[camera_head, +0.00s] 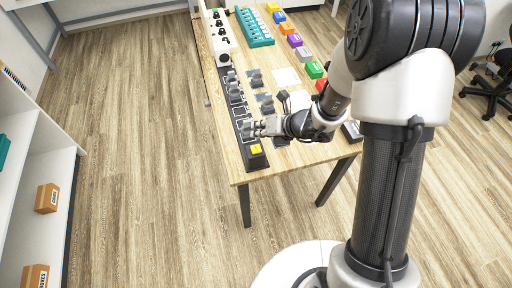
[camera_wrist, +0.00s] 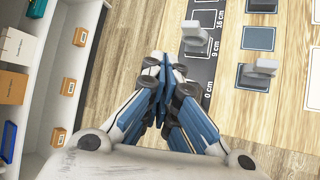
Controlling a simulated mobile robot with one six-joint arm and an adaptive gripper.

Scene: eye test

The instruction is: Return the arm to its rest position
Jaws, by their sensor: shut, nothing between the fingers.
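My arm reaches from the right over the near end of a wooden table (camera_head: 284,158). My gripper (camera_head: 250,129) is just above the near end of a black strip (camera_head: 252,161) on the table's left side. In the wrist view my gripper (camera_wrist: 161,66) is shut, with its fingertips together and nothing seen between them. The strip shows there too (camera_wrist: 211,72), marked in centimetres, to the right of the fingers.
Grey pieces (camera_wrist: 193,37) stand on the strip and on dark squares. A white shelf (camera_head: 62,150) with brown boxes (camera_head: 47,198) is at left. Floor between is clear.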

